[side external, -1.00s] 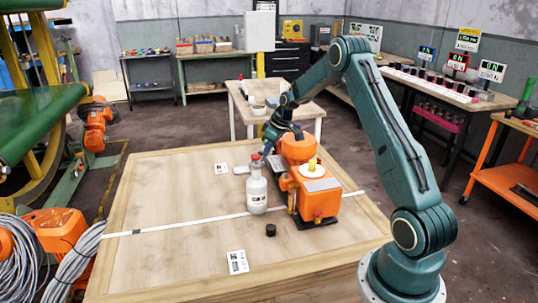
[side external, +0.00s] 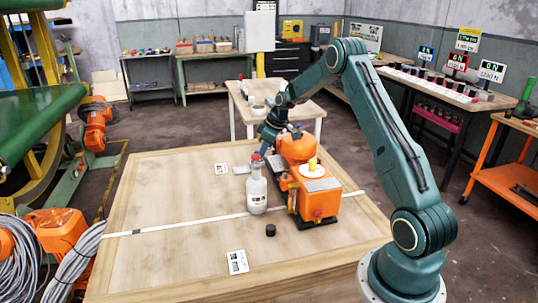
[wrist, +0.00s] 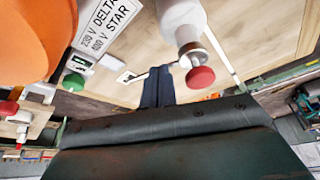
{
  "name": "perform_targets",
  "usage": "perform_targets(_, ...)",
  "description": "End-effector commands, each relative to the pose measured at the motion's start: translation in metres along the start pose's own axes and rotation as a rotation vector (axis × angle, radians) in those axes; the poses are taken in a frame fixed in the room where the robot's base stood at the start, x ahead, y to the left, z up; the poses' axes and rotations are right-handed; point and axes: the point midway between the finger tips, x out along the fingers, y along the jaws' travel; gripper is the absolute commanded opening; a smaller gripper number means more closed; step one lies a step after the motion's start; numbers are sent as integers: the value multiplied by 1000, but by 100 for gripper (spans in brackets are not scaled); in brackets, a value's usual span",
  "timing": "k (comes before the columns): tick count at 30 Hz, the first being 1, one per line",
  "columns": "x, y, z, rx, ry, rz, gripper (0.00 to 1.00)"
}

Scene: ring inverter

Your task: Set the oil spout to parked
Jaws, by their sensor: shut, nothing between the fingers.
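A white bottle (side external: 257,192) with a label and a red-tipped top stands upright on the wooden table, left of the orange machine (side external: 318,205). In the wrist view its grey metal collar and red tip (wrist: 200,77) show at upper right. I cannot tell the spout's setting. My gripper (wrist: 158,72) has its dark fingers together and empty, left of the red tip and apart from it in that view. In the side view my gripper (side external: 268,145) is low behind the bottle and beside the machine, its fingertips partly hidden.
A small black round piece (side external: 270,230) lies in front of the bottle. Marked white cards (side external: 238,262) and a pale strip (side external: 180,224) lie on the table. The table's left side is clear. A star/delta voltage plate (wrist: 105,25) is close to my gripper in the wrist view.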

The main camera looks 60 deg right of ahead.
Motion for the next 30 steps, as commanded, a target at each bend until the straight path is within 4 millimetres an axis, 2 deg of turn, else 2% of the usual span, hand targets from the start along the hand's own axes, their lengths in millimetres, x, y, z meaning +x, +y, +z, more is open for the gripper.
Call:
perform_targets(13,-1,0,1,1,0,1,0)
perform_targets(20,-5,0,14,2,0,1,0)
perform_targets(26,-15,1,38,4,0,1,0)
perform_targets(30,-40,2,37,1,3,5,0)
